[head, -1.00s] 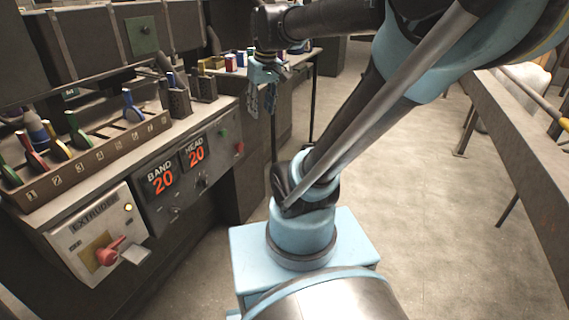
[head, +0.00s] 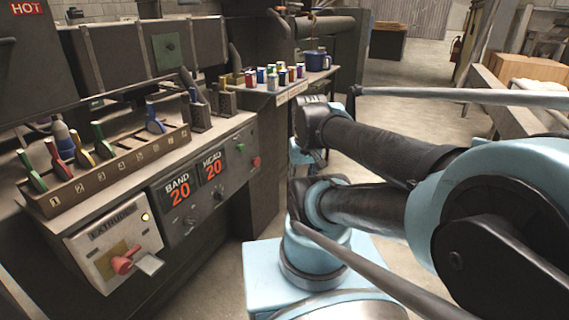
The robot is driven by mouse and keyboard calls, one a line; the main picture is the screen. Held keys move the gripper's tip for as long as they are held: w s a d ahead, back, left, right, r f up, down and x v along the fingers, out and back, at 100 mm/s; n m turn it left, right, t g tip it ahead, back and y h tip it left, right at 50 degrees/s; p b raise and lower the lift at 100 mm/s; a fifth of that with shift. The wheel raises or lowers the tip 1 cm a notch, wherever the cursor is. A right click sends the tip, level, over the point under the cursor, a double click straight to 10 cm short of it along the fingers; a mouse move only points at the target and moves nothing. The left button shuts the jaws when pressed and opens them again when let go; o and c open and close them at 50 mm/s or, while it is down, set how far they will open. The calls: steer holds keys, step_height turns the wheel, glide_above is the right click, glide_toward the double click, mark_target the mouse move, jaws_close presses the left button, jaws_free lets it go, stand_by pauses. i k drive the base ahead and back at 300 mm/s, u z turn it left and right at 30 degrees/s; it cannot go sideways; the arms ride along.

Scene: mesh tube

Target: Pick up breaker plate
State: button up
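I cannot pick out a breaker plate for certain in the head view. My gripper (head: 308,157) hangs from the wrist at the end of my bent arm, beside the right end of the machine bench. Only a small light-blue part of it shows, and my own arm links hide much of the rest. Its fingertips are not clear, so I cannot tell whether it is open or shut. No held object shows at it.
A numbered rack (head: 112,168) with coloured-handled tools stands on the bench at left. Below are the BAND and HEAD displays (head: 196,179) and the extruder panel (head: 117,246) with a red knob. Coloured cans (head: 272,77) and a blue pot (head: 317,62) stand on the shelf behind.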

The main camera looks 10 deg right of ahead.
mark_target(198, 116)
steer(key=k, duration=1)
steer(key=z, duration=0.95)
steer(key=i, duration=1.05)
steer(key=u, duration=1.05)
